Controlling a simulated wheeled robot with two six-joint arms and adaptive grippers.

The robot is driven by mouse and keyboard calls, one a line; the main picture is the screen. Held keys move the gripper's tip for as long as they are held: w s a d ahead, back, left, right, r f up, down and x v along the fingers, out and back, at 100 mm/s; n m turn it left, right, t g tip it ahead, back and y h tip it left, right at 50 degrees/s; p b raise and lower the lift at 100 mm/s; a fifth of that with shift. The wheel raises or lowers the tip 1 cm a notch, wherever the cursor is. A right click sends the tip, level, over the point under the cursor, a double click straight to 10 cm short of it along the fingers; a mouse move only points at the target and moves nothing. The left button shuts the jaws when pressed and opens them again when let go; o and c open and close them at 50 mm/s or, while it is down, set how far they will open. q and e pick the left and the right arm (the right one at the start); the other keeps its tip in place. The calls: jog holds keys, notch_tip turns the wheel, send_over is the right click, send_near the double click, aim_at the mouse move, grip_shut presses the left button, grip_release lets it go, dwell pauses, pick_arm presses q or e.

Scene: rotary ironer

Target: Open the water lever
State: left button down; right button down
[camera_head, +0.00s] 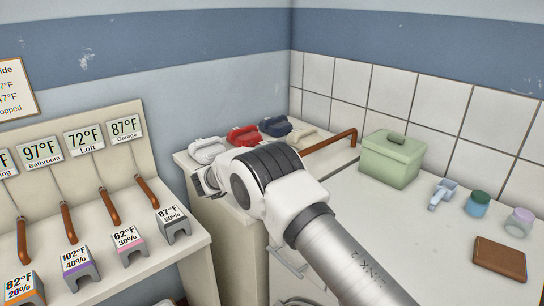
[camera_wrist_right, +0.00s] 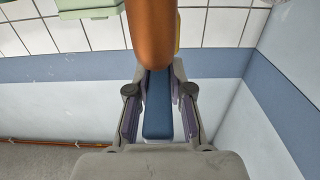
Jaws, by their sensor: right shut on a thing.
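My right gripper (camera_wrist_right: 158,108) has its two fingers on either side of a blue bar (camera_wrist_right: 157,104) in the right wrist view and is shut on it. The bar appears to be the handle of the water lever. A thick copper-brown rounded piece (camera_wrist_right: 151,35) stands in front of the bar's far end. In the head view, my right gripper (camera_head: 205,182) shows only partly at the left counter's edge, and my wrist hides what it holds. A copper pipe (camera_head: 328,144) runs out from behind my wrist and bends down at its right end. My left gripper is not in view.
White (camera_head: 207,149), red (camera_head: 243,135), dark blue (camera_head: 275,126) and beige (camera_head: 308,141) iron-like items stand behind my wrist. A green box (camera_head: 391,159), blue scoop (camera_head: 442,193), jars and brown block (camera_head: 499,259) are on the right counter. Temperature signs and copper levers stand left.

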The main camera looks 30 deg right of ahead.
jog(key=c, duration=1.2)
grip_release()
jog(key=shift+w+r, duration=0.1)
jog(key=shift+r, duration=0.25)
jog(key=shift+o, duration=0.8)
jog(key=shift+f, duration=0.15)
jog(key=s+a, duration=0.2)
jog(key=a, duration=0.9)
jog(key=shift+s+a, duration=0.2)
jog(key=shift+a, duration=0.2)
